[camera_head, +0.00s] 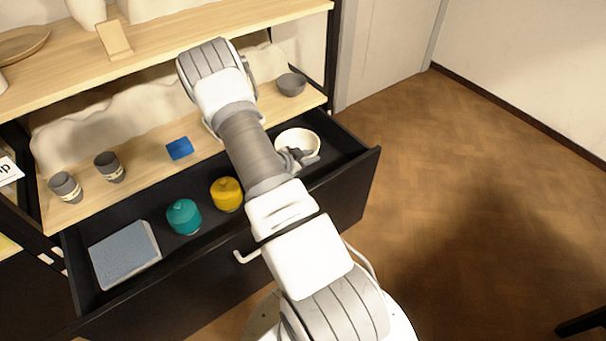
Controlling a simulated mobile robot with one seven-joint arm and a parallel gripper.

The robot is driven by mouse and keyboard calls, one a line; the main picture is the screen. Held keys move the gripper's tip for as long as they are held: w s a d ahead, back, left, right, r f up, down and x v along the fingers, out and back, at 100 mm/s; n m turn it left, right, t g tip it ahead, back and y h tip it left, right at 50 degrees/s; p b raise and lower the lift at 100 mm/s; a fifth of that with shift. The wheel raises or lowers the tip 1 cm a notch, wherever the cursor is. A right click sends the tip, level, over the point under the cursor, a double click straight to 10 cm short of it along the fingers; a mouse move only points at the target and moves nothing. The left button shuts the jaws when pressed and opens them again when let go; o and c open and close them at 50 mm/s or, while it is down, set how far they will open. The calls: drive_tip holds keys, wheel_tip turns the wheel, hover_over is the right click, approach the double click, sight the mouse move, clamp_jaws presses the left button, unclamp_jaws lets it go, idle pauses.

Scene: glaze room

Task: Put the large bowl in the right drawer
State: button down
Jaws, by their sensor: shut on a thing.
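The large bowl (298,137), white and round, appears upright at the right end of the open black drawer (340,182). I cannot tell whether it rests on the drawer floor or is held just above it. My gripper (294,156) is at the bowl's near rim and is shut on it. My arm crosses the middle of the view and hides part of the drawer and the shelf behind it.
The drawer also holds a yellow jar (227,194), a teal jar (184,217) and a grey-blue box (125,254). On the shelf above are a small grey bowl (291,84), a blue block (179,148) and two grey cups (109,167).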

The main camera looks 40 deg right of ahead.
wheel_tip(320, 180, down, 6)
drive_tip(key=shift+f+b, duration=0.1)
drive_tip(key=shift+b, duration=0.9)
drive_tip(key=c, duration=0.8)
unclamp_jaws()
